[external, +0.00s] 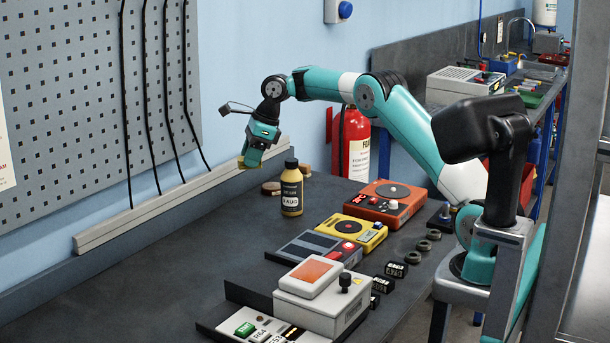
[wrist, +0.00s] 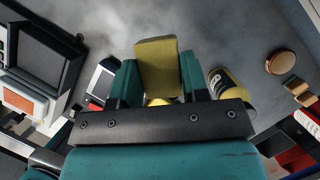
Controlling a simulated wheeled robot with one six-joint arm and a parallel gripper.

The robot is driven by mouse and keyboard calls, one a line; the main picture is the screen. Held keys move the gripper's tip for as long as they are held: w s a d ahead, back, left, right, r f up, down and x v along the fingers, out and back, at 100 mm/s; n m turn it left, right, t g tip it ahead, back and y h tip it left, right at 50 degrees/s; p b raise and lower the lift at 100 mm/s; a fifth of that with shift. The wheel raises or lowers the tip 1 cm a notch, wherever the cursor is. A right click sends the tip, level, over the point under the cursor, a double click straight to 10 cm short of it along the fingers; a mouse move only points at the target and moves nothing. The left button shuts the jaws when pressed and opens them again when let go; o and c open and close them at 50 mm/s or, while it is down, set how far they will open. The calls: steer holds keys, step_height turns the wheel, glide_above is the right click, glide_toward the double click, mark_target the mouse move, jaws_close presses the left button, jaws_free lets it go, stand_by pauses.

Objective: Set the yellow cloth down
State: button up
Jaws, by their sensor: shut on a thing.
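The yellow cloth (wrist: 157,68) is a small folded pad. In the wrist view it stands between the two teal fingers of my gripper (wrist: 158,85), which is shut on it. In the external view the cloth (external: 243,162) shows as a small yellow patch at the tip of my gripper (external: 251,155). The gripper is raised above the dark bench top (external: 190,255), near its back edge by the wall. The cloth appears clear of the bench. The fingers hide part of it.
A brown-yellow bottle (external: 291,190) stands right of the gripper. An orange device (external: 385,205), a yellow device (external: 350,233) and a white box (external: 322,295) line the front. The left bench is clear.

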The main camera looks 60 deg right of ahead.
steer(key=b, duration=0.1)
glide_above(250, 238)
steer(key=s+d, duration=0.1)
step_height(250, 238, down, 14)
steer(key=shift+f, duration=2.85)
steer(key=shift+f, duration=0.15)
steer(key=o, duration=0.9)
